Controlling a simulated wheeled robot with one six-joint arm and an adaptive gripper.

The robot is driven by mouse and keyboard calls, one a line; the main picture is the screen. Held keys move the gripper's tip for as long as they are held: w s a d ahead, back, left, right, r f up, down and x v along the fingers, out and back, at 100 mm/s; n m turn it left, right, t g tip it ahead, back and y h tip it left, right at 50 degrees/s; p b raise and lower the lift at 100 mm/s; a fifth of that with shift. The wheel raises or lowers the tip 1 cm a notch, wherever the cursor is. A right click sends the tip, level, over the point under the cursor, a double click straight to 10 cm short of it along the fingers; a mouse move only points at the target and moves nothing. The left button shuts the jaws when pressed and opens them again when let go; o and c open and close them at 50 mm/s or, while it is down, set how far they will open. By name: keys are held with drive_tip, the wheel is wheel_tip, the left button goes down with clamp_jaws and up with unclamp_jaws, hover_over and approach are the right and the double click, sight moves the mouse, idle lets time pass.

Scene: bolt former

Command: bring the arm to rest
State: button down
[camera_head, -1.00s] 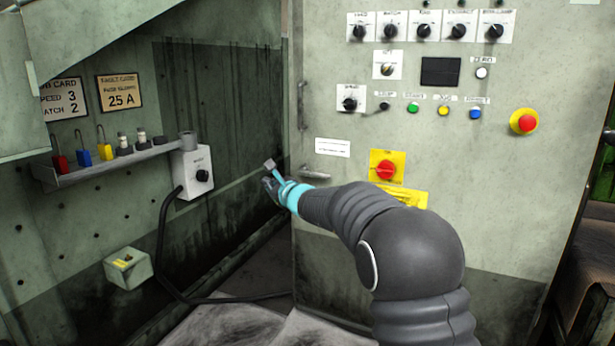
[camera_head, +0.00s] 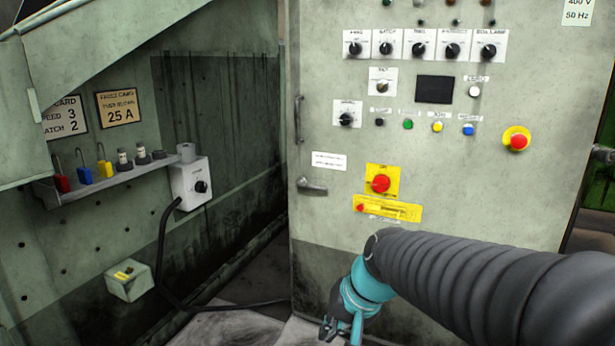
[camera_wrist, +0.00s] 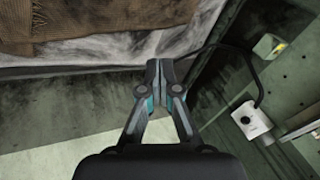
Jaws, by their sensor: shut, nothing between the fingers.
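My gripper (camera_head: 328,328) is low at the bottom of the head view, in front of the lower part of the grey control cabinet (camera_head: 330,235). Its teal wrist and my dark ribbed arm reach in from the lower right. In the wrist view my gripper (camera_wrist: 160,68) has its two fingers together and empty. It points toward a worn grey-white surface (camera_wrist: 110,85) and touches nothing that I can see. The cabinet door handle (camera_head: 312,187) and the red knob on a yellow plate (camera_head: 381,184) are above and apart from it.
A shelf (camera_head: 120,173) with red, blue and yellow padlocks is on the left wall. Below it are a white switch box (camera_head: 190,184) with a black cable (camera_head: 162,250) and a small box (camera_head: 129,280). A red emergency button (camera_head: 518,142) is on the cabinet's right.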

drive_tip(key=s+d+r+t+h+p, duration=0.1)
drive_tip(key=s+d+r+h+p, duration=0.1)
drive_tip(key=s+d+r, duration=0.2)
drive_tip(key=s+d+r+n+t+h+p, duration=0.1)
drive_tip(key=s+d+r+h+p, duration=0.1)
drive_tip(key=s+d, duration=0.5)
drive_tip(key=shift+s+d+r+p, duration=0.45)
drive_tip(key=shift+s+r, duration=0.4)
drive_tip(key=shift+s, duration=0.35)
drive_tip(key=shift+a+n, duration=0.15)
drive_tip(key=shift+n, duration=0.15)
